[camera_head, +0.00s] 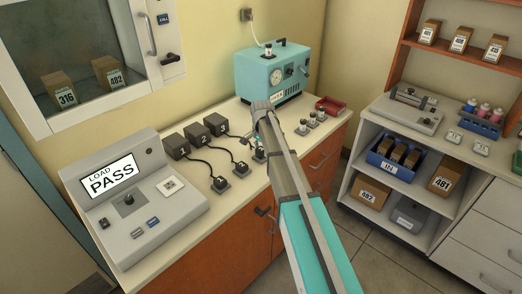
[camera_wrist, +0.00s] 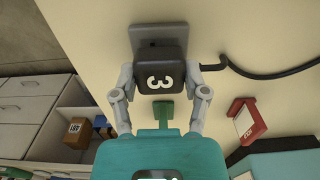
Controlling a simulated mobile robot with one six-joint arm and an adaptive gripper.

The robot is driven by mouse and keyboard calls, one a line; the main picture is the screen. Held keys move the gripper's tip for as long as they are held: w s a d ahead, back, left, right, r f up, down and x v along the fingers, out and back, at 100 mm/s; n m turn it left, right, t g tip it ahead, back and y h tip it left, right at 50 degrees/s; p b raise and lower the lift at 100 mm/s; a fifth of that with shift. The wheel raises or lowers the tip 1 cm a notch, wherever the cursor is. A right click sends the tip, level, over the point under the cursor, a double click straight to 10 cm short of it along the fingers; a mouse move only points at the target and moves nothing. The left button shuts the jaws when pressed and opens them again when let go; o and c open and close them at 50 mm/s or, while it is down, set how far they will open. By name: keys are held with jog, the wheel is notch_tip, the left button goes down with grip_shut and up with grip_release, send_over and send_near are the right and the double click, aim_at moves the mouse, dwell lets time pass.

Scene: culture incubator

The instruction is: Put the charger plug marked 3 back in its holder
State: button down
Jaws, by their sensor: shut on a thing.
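The black plug marked 3 (camera_wrist: 160,72) is between the two fingers of my gripper (camera_wrist: 161,80) in the wrist view, its number upside down. My gripper is shut on its sides. A grey holder plate (camera_wrist: 146,32) shows directly behind the plug; I cannot tell whether the plug is fully seated. A black cable (camera_wrist: 270,73) runs off to the right. In the head view my gripper (camera_head: 257,142) is over the counter at the rightmost of three plug holders, and my arm partly hides that plug (camera_head: 259,155).
Plugs 1 (camera_head: 220,184) and 2 (camera_head: 241,169) stand on the counter in front of numbered black charger boxes (camera_head: 196,139). A teal device (camera_head: 270,72) stands behind my arm. A grey console reading LOAD PASS (camera_head: 130,205) is at left. A red tray (camera_head: 330,105) is at right.

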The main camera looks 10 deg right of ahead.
jog(key=shift+f+b, duration=0.5)
jog(key=shift+f, duration=0.05)
dwell(0.4)
grip_release()
jog(key=shift+r, duration=0.15)
